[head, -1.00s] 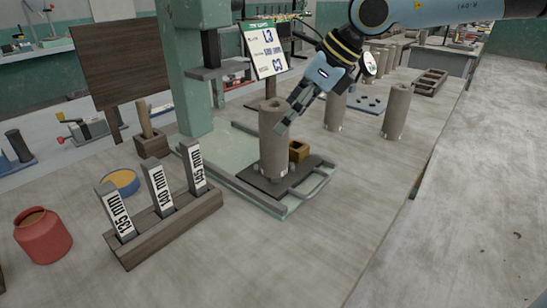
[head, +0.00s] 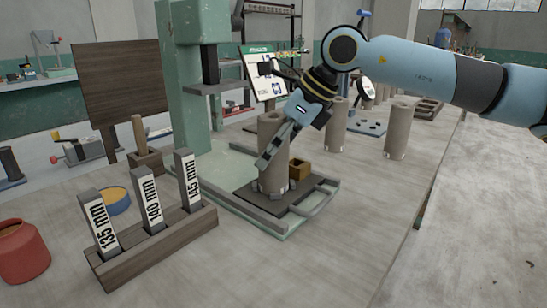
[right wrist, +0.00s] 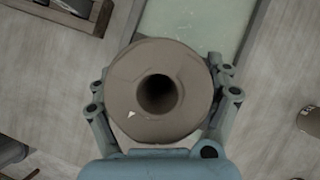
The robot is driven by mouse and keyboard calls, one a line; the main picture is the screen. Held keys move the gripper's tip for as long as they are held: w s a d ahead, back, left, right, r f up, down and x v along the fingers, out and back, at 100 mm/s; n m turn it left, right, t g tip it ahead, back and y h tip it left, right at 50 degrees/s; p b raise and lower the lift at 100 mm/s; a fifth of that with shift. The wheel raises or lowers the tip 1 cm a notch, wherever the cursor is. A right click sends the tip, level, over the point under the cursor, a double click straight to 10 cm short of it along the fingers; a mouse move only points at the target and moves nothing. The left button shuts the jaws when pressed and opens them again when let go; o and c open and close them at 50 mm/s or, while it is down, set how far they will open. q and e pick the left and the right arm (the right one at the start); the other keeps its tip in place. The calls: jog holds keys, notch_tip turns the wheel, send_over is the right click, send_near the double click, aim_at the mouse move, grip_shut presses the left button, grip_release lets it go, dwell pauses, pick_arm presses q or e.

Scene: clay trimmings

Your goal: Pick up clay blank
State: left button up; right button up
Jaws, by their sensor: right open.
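The clay blank (head: 272,185) is a grey-brown cylinder standing upright on a dark plate on the green press base. In the right wrist view its round top (right wrist: 185,75) with a dark central hole fills the middle. In the right wrist view the open gripper (right wrist: 162,80) has one finger on each side of the blank. Contact between fingers and blank cannot be told. My left gripper is not in view.
More upright cylinders (head: 396,132) stand to the right and behind. A small wooden block (head: 299,168) is close beside the blank. A rack (head: 160,240) with three labelled gauges, a yellow-topped blue dish (head: 116,203) and a red jar (head: 22,255) are at the left. The right front table is clear.

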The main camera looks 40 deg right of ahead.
aim_at(279, 117)
grip_shut()
dwell(0.5)
jog(key=shift+r, duration=0.2)
jog(key=shift+d+r, duration=0.1)
jog(key=shift+r, duration=0.15)
notch_tip(279, 117, up, 4)
jog(key=shift+f, duration=0.15)
jog(key=s+d+r+p, duration=0.6)
jog(key=d+p, duration=0.3)
jog(key=p, duration=1.3)
jog(key=shift+s+d+r, duration=0.25)
jog(key=shift+s, duration=0.05)
